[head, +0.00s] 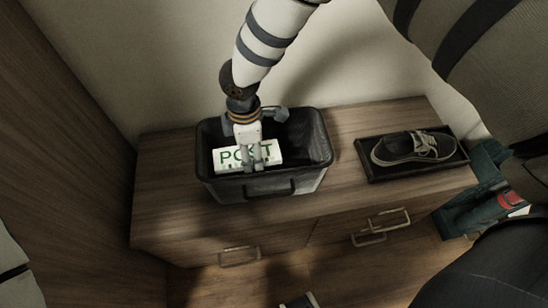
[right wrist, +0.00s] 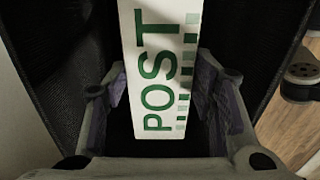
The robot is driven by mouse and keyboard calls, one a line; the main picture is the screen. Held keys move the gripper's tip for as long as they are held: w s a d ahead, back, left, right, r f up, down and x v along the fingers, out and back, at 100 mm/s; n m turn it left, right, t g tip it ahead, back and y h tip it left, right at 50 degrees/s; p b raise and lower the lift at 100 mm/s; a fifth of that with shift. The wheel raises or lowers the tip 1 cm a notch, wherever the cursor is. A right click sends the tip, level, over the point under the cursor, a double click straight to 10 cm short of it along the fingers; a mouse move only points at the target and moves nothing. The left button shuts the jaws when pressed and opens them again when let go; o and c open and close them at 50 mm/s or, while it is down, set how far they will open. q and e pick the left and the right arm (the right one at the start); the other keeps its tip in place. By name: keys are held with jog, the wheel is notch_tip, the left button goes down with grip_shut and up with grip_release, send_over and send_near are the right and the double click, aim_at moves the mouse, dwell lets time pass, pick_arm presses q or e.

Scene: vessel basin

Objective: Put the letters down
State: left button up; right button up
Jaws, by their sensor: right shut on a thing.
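The letters appear as a white block with green "POST" print (head: 232,157), also seen in the right wrist view (right wrist: 160,75). My right gripper (head: 256,160) comes down from above and is shut on the letters, with its fingers on both sides of them in the right wrist view (right wrist: 160,110). The letters are inside the opening of a dark mesh basket (head: 262,187), near its front rim. Whether they touch the basket's floor cannot be told. My left gripper is not in view.
The basket stands on a wooden cabinet (head: 165,200) with metal drawer handles. To its right a grey shoe (head: 408,148) sits on a dark tray (head: 385,177). A wood panel is at the left, a wall behind. The cabinet top left of the basket is clear.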

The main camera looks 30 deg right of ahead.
aim_at(254, 171)
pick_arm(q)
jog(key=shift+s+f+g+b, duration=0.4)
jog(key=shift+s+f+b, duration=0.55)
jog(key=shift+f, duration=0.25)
pick_arm(e)
notch_tip(254, 171, down, 10)
jog(key=shift+w+d+f, duration=0.1)
jog(key=shift+w+f, duration=0.05)
jog(key=shift+f, duration=0.2)
jog(key=o, duration=1.2)
notch_tip(254, 171, up, 12)
jog(key=shift+f+p, duration=0.15)
jog(key=shift+p, duration=1.05)
jog(key=shift+r, duration=0.45)
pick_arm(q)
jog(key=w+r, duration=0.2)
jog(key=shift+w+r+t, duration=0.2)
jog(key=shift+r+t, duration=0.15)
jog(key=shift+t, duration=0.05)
